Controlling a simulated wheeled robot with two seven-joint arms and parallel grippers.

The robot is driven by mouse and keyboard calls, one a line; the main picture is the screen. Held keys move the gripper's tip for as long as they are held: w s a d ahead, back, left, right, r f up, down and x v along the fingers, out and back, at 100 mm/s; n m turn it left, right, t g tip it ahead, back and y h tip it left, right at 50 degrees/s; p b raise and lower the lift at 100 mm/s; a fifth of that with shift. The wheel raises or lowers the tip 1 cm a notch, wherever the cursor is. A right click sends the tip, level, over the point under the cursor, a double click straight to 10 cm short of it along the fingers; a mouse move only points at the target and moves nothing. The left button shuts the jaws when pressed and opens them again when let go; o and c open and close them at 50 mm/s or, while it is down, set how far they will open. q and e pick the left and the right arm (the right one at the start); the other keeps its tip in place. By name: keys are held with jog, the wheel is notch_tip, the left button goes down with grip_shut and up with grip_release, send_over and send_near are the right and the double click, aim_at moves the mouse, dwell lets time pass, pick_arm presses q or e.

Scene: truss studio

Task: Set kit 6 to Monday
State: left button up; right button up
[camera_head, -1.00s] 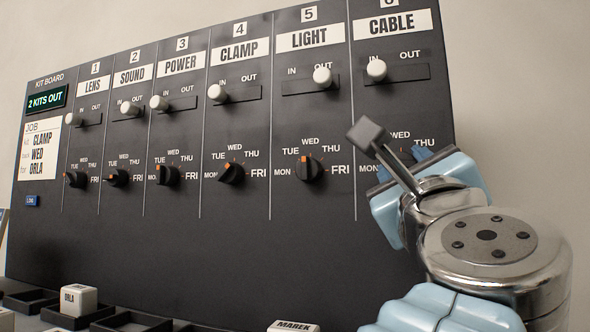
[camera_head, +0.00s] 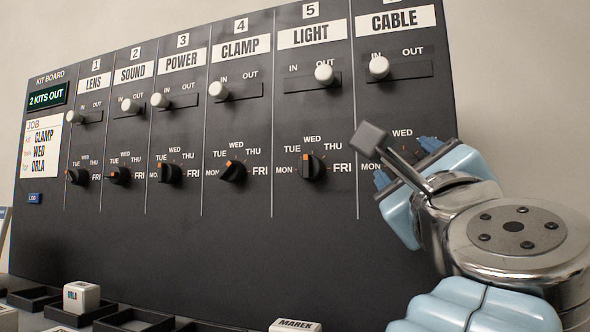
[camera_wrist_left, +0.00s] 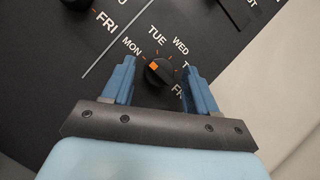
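The kit 6 panel, CABLE (camera_head: 395,20), is at the right of the board in the head view. Its day dial (camera_wrist_left: 159,72) is a black knob with an orange mark, seen in the left wrist view. The mark sits on the MON side of the knob. In the head view my arm hides this dial. My left gripper (camera_head: 405,162) is at the dial. In the left wrist view (camera_wrist_left: 160,82) its blue fingers are open, one on each side of the knob, with visible gaps. My right gripper is not in view.
The kit 5 LIGHT dial (camera_head: 312,167) is left of my gripper. The CABLE slider (camera_head: 379,66) is above it, at the IN side. Trays (camera_head: 133,319) and name blocks, ORLA (camera_head: 81,297) and MAREK (camera_head: 295,325), lie below the board.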

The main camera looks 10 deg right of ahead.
pick_arm(q)
jog(key=b+v, duration=0.3)
jog(key=v, duration=0.4)
jog(key=shift+s+f, duration=0.15)
jog(key=shift+s, duration=0.05)
dwell(0.5)
